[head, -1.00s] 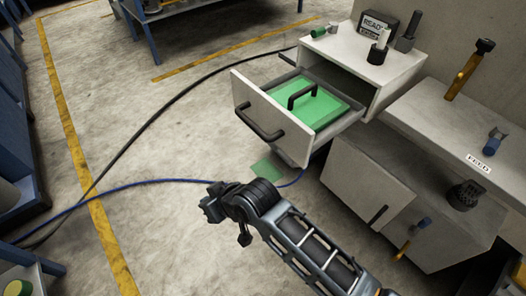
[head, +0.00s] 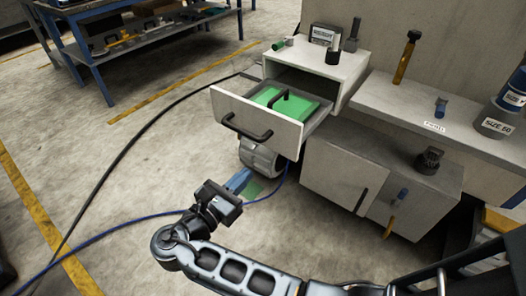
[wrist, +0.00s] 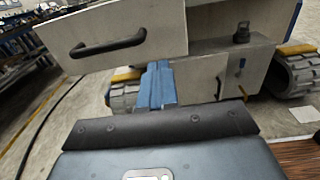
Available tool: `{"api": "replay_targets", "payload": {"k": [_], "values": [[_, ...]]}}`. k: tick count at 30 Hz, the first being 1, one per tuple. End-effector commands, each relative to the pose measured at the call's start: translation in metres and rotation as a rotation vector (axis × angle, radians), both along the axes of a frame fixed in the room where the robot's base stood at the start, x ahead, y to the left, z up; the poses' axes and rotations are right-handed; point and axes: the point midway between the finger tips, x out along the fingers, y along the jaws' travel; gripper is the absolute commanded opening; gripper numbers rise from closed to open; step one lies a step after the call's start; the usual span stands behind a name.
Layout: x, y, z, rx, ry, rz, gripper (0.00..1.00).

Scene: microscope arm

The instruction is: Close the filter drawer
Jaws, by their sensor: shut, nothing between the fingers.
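The filter drawer (head: 258,120) is a white-fronted drawer pulled well out of its white cabinet (head: 345,62). It has a black bar handle (head: 246,128) on its front, and a green block (head: 300,104) with a black handle lies inside. In the wrist view the drawer front (wrist: 150,32) fills the upper left, with its handle (wrist: 107,46) to the left of my fingers. My gripper (head: 240,180) is shut and empty. It is below and in front of the drawer front in the head view, apart from it. Its blue fingers also show in the wrist view (wrist: 158,85).
A lower cabinet (head: 335,170) and a shelf (head: 440,115) with tools stand right of the drawer. A grey tracked or ribbed wheel (head: 262,160) is under the drawer. A blue cable (head: 130,217) and a black hose cross the floor. Open floor lies to the left.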

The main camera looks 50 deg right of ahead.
Motion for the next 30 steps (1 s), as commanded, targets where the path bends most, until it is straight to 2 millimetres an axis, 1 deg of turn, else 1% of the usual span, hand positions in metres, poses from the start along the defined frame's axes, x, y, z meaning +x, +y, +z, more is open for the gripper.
{"api": "replay_targets", "payload": {"k": [4,7,21,25,30], "values": [[-0.002,-0.007,0.004,-0.026,0.017,-0.013,0.00],[-0.001,-0.019,0.004,-0.025,0.016,-0.013,0.00],[0.002,-0.108,0.003,-0.022,0.013,-0.012,0.00],[0.003,-0.125,0.004,-0.022,0.013,-0.011,0.00],[0.003,-0.138,0.004,-0.022,0.013,-0.010,0.00]]}}
